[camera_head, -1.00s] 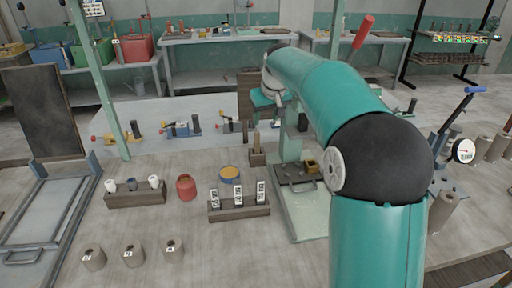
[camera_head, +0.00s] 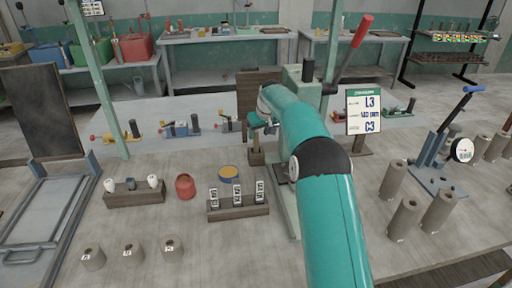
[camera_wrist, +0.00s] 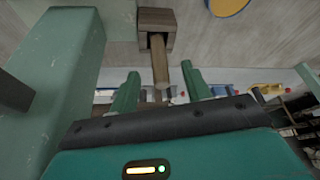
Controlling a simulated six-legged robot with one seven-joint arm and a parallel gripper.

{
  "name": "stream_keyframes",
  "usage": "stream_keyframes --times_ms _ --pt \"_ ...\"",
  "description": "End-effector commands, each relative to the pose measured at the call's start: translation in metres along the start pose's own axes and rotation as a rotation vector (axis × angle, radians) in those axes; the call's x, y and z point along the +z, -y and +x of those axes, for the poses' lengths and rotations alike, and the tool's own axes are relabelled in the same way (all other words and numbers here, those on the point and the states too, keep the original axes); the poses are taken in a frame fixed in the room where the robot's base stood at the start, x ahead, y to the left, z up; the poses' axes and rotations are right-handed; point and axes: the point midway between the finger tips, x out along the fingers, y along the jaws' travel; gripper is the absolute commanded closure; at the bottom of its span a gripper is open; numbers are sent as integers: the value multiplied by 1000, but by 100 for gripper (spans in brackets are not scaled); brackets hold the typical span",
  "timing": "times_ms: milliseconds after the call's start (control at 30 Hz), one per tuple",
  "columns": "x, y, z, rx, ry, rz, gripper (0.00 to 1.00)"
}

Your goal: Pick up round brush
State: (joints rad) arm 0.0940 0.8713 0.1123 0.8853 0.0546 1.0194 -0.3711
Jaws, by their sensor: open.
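A slim brown wooden handle, likely the round brush (camera_wrist: 159,62), stands in the slot of a small wooden block (camera_wrist: 151,18). Its bristles are not visible, and its other end is hidden inside the block. In the head view the same block (camera_head: 256,158) stands on the table just below my gripper (camera_head: 262,126), which covers most of the handle. In the wrist view my gripper (camera_wrist: 160,72) is open, with one green finger on each side of the handle's free end. The handle lies between the fingers; I cannot tell whether either touches it.
A green press column (camera_wrist: 55,75) stands close beside my gripper. A blue tub of yellow material (camera_head: 228,174) and a rack with labelled tags (camera_head: 238,207) stand nearby. A sign marked L3 and C3 (camera_head: 363,112) is to the right. The front middle table is clear.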

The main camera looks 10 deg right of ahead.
Motion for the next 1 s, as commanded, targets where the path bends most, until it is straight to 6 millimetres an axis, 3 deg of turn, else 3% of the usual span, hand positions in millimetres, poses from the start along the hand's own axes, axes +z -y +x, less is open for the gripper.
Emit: stream_keyframes --times_ms 533,867,1000 --pt "-1 -2 66 0 1 0 52" --pt "-1 -2 74 1 -1 0 52" --pt "-1 -2 74 1 -1 0 80"
